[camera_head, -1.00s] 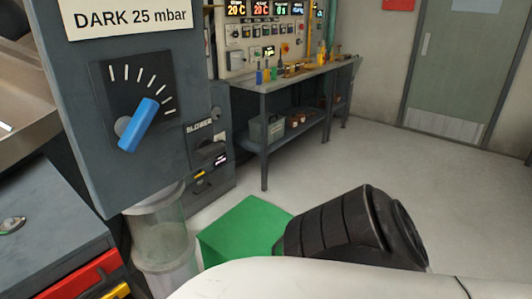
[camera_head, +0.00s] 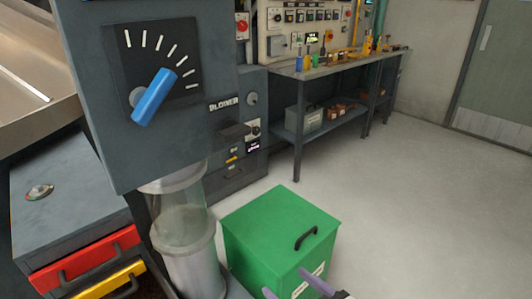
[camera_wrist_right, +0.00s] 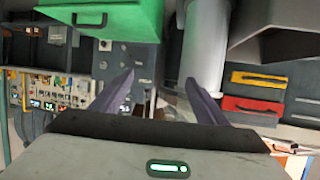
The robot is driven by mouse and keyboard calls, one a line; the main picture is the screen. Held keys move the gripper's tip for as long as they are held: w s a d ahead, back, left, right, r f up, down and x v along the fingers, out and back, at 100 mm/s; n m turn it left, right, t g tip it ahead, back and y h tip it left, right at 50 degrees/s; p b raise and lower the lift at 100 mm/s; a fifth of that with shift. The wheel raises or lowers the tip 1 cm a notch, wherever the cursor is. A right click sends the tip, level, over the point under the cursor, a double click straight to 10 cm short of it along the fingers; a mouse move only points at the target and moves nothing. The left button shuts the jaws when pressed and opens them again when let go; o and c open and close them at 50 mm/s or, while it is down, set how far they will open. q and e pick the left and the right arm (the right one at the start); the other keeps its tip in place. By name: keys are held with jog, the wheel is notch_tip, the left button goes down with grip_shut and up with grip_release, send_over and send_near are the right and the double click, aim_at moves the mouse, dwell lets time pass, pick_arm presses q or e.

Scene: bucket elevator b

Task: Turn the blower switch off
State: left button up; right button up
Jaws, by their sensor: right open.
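The blower panel (camera_head: 243,150) is a dark grey cabinet front with a "BLOWER" label (camera_head: 224,103), left of centre in the head view. A round grey knob (camera_head: 252,99) sits right of the label, and a small switch plate (camera_head: 253,128) is below it. The switch's position is too small to tell. My left gripper is out of view.
A green lidded box (camera_head: 275,230) stands on the floor before the panel. A clear cylinder (camera_head: 181,218) stands left of it. A large blue dial lever (camera_head: 154,97) is above. Red (camera_head: 85,260) and yellow drawers are at lower left. A workbench (camera_head: 335,72) stands behind; floor at right is clear.

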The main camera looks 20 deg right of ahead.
jog(key=w+r+t+b, duration=0.1)
jog(key=w+r+t, duration=0.25)
jog(key=r, duration=0.55)
jog(key=n+t+y+b, duration=0.3)
jog(key=t+y, duration=0.1)
jog(key=y, duration=0.1)
send_near(240, 138)
jog(key=s+f, duration=0.1)
jog(key=shift+y, duration=0.3)
jog(key=p+x, duration=0.1)
jog(key=x, duration=0.1)
jog(key=p+x, duration=0.1)
jog(key=x, duration=0.2)
jog(key=p+x, duration=0.1)
jog(key=x, duration=0.2)
jog(key=shift+w+d+r, duration=0.2)
jog(key=shift+d+r, duration=0.05)
jog(key=shift+r, duration=0.15)
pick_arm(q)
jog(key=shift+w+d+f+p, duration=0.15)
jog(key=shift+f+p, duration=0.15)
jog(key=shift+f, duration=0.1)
pick_arm(e)
jog(key=shift+w+a+r, duration=0.1)
jog(key=shift+w+a, duration=0.15)
jog(key=shift+w, duration=0.35)
jog(key=shift+c, duration=0.2)
